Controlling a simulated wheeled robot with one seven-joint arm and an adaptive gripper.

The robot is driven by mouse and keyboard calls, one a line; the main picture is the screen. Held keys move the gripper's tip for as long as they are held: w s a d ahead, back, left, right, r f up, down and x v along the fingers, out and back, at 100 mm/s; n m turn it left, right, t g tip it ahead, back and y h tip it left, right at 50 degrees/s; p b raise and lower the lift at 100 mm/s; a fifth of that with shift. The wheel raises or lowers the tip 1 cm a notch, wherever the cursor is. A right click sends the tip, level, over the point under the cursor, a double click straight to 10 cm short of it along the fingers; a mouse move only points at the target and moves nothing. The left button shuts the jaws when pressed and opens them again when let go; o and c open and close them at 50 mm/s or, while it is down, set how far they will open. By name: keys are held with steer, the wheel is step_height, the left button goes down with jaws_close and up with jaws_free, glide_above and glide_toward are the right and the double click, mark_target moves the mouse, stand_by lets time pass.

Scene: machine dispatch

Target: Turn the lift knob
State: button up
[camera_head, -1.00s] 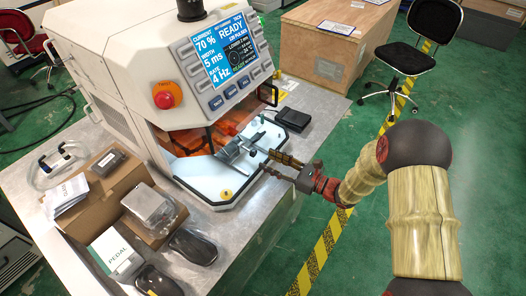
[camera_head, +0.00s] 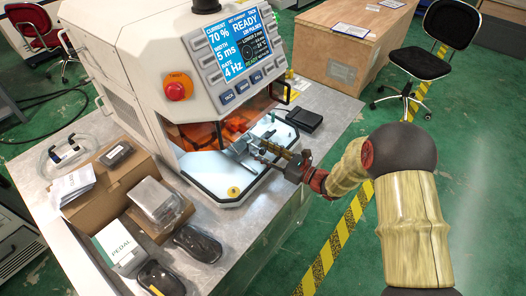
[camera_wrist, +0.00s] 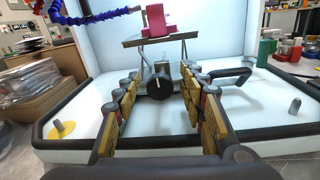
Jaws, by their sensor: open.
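The lift knob is a black round knob (camera_wrist: 159,87) with a white mark, in the middle of the wrist view, below a small raised platform (camera_wrist: 160,40) with a pink block on it. My gripper (camera_wrist: 160,98) is open, with one jointed finger on each side of the knob. Gaps show between the fingers and the knob, so the fingers look apart from it. In the head view my gripper (camera_head: 262,152) reaches over the white base of the machine from the right, and the knob is mostly hidden by the fingers and metal parts.
The white machine (camera_head: 140,60) has a lit READY screen and a red button (camera_head: 177,87). A black bent handle (camera_wrist: 228,77) lies right of the fingers. The raised black rim (camera_wrist: 270,135) edges the base. Boxes and a black mouse (camera_head: 197,243) stand at left.

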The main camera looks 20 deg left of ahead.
steer(key=shift+c, duration=1.2)
steer(key=c, duration=0.7)
jaws_close()
steer(key=n+b, duration=0.2)
steer(key=n, duration=0.2)
steer(key=shift+f, duration=0.15)
steer(key=shift+n, duration=0.4)
steer(key=o, duration=0.9)
jaws_free()
steer(key=shift+o, duration=0.2)
